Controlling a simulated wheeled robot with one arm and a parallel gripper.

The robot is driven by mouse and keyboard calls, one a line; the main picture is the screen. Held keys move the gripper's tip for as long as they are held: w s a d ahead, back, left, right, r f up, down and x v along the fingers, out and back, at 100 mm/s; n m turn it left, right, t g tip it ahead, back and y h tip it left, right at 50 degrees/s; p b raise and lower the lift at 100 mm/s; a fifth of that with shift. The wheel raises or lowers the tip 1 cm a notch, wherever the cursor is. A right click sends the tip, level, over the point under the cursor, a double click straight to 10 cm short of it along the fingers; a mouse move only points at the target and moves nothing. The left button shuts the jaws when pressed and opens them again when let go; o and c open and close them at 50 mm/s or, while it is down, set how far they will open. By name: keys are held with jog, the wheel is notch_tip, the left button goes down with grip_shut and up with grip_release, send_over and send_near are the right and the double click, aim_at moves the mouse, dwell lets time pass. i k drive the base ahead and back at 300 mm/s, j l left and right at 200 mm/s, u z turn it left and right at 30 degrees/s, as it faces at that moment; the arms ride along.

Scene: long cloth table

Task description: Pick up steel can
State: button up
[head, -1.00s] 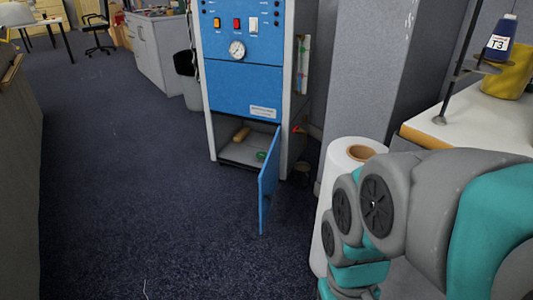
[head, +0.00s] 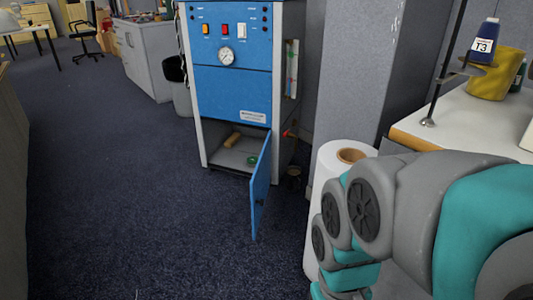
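I cannot make out a steel can for certain in the head view. A small dark round thing (head: 294,177) stands on the floor by the right side of the blue cabinet; it is too small and dark to identify. Inside the open lower compartment of the blue cabinet (head: 230,95) lie a brown roll-like piece (head: 232,140) and a small green thing (head: 252,161). My grey and teal arm fills the lower right. My gripper is out of view.
The cabinet's blue door (head: 261,190) stands open toward me. A large white roll (head: 330,175) stands beside my arm. Dark carpet (head: 110,180) lies clear at left.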

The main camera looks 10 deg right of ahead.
aim_at(293, 173)
jog(key=i+j+z, duration=0.1)
jog(key=z, duration=0.6)
jog(key=i+j+z, duration=0.15)
jog(key=j, duration=0.2)
jog(key=i+j+z, duration=0.25)
jog(key=i+j, duration=0.15)
jog(key=j, duration=0.35)
jog(key=i+j+z, duration=0.15)
jog(key=j, duration=0.25)
jog(key=i+j, duration=0.15)
jog(key=i, duration=0.15)
jog(key=i+j, duration=0.15)
jog(key=i, duration=0.1)
